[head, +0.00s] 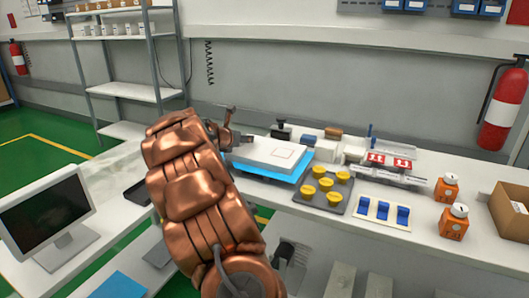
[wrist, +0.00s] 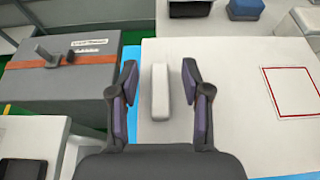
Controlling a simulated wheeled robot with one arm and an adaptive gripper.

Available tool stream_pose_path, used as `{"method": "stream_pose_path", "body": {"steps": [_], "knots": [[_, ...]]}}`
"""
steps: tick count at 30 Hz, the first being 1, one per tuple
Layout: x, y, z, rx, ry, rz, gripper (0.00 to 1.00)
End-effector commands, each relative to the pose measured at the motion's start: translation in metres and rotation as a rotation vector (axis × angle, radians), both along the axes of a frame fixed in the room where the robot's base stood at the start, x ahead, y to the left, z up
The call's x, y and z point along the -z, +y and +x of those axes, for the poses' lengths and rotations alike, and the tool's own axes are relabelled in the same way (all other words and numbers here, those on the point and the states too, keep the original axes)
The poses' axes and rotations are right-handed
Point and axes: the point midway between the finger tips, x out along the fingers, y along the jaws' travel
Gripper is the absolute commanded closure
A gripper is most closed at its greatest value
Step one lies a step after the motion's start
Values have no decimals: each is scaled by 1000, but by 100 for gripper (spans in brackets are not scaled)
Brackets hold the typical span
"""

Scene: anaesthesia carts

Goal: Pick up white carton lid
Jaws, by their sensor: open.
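The white carton lid (head: 268,154) looks like a flat white slab with a red square outline, lying on a blue sheet (head: 262,178) on the bench. It also shows in the wrist view (wrist: 235,110). A pale upright bar (wrist: 160,92) stands at the lid's left part; I cannot tell whether it is joined to the lid. My gripper (wrist: 160,78) is open, with one finger on each side of this bar and a gap on both sides. In the head view my gripper (head: 231,138) is at the lid's left end, partly hidden by my arm.
Right of the lid, a grey tray holds yellow pieces (head: 326,184) and a pale rack holds blue pieces (head: 383,210). Orange bottles (head: 453,222) stand farther right. A grey box with an orange strap (wrist: 65,85) is left of my gripper. A monitor (head: 48,215) stands at left.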

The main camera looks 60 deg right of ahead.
Motion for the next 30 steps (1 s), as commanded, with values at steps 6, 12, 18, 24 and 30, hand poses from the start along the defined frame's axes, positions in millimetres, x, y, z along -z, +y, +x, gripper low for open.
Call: {"method": "stream_pose_path", "body": {"steps": [6,12,18,24,30], "knots": [[1,-3,0,0,1,0,52],[1,-3,0,-1,1,0,69],[1,-3,0,-1,1,0,90],[1,-3,0,-1,1,0,100],[1,-3,1,-1,1,0,100]]}}
